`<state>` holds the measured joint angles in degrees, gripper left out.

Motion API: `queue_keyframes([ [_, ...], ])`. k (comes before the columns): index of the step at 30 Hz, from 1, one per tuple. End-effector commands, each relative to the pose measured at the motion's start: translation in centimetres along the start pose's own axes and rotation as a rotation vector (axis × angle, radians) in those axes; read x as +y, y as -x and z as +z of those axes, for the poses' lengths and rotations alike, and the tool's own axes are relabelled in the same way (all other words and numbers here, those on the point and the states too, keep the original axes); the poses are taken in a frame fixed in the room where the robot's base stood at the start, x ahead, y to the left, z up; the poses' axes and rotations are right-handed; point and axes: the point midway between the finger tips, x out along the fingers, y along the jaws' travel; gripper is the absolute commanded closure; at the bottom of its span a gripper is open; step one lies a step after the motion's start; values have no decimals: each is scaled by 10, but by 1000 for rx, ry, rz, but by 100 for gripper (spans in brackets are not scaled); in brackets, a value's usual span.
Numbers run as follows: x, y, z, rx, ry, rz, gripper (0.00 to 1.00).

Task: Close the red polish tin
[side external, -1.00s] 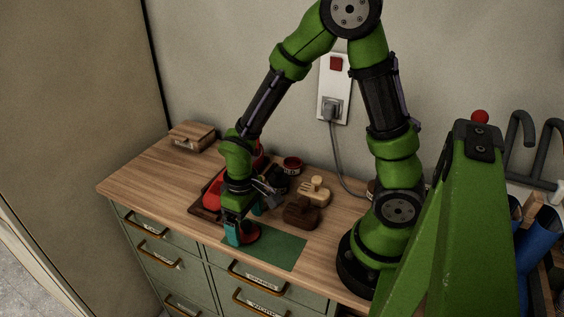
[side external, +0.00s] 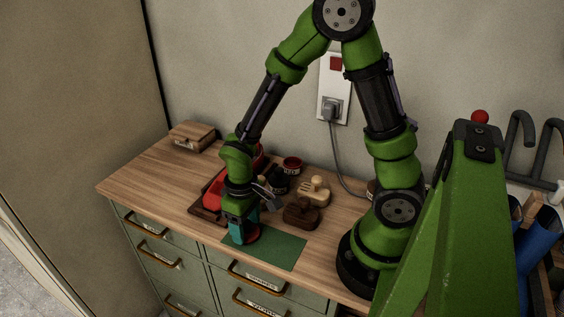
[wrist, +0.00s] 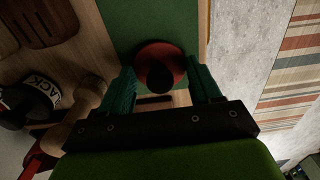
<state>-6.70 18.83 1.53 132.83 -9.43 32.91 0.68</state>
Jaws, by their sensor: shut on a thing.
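A flat round red piece (wrist: 178,57), which looks like a tin lid, is at the green mat (wrist: 130,25); a dark round patch covers its middle. It shows partly in the side view (side external: 254,237), under my fingers. My gripper (wrist: 162,82) points down with its teal fingers on either side of the red piece, shut on it. I cannot tell whether it is lifted off the mat. A small red tin (side external: 292,166) with a dark top and a pale label stands further back on the bench, apart from my gripper.
Brushes (side external: 314,191) and dark jars stand right of my gripper; one label reads BLACK (wrist: 40,85). A red object (side external: 214,190) in a brown tray is behind my wrist. A wooden box (side external: 192,136) stands at the back left. The bench's left end is clear.

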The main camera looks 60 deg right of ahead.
Motion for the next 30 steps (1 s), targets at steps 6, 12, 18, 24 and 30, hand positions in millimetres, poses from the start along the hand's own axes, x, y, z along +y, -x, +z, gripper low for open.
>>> queue_keyframes([
  [6, 0, 31, -2, 9, 0, -1, 66],
  [12, 0, 72, -2, 9, 0, -1, 66],
  [18, 0, 100, -1, 6, 0, -1, 66],
  [24, 0, 133, -1, 6, 1, -1, 66],
  [30, 14, 152, -6, 0, -62, -1, 66],
])
